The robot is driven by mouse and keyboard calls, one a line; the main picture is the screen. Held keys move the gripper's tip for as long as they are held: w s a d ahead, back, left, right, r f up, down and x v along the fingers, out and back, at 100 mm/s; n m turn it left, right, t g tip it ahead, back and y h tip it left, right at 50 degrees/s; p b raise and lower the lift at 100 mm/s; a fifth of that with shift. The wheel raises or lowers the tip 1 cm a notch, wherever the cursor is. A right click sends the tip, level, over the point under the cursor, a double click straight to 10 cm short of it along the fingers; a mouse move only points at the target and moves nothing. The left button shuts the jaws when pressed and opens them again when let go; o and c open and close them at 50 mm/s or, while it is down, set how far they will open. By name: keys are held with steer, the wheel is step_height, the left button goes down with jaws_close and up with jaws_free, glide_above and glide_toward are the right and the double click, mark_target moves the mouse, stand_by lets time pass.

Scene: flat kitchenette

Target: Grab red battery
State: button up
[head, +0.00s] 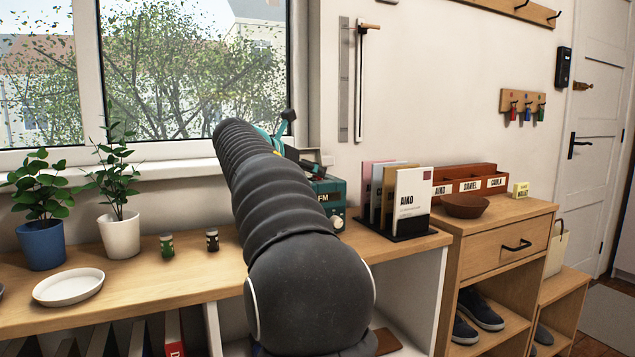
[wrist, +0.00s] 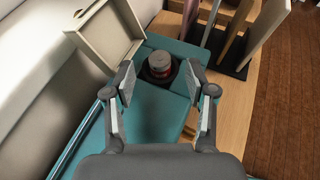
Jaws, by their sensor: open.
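I cannot tell whether the fingertips touch the radio. In the head view the teal radio (head: 329,193), marked FM, is partly hidden behind my arm, and the battery does not show.
A green small cylinder (head: 167,246) and a black one (head: 212,240) stand on the wooden shelf (head: 145,285). Potted plants (head: 41,246) and a white dish (head: 68,287) are at left. A card rack (head: 400,232) stands close right of the radio, beside a bowl (head: 467,206).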

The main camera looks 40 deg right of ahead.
steer(key=shift+x, duration=0.85)
jaws_close()
steer(key=shift+r, duration=0.1)
step_height(320, 180, up, 10)
stand_by(0.4)
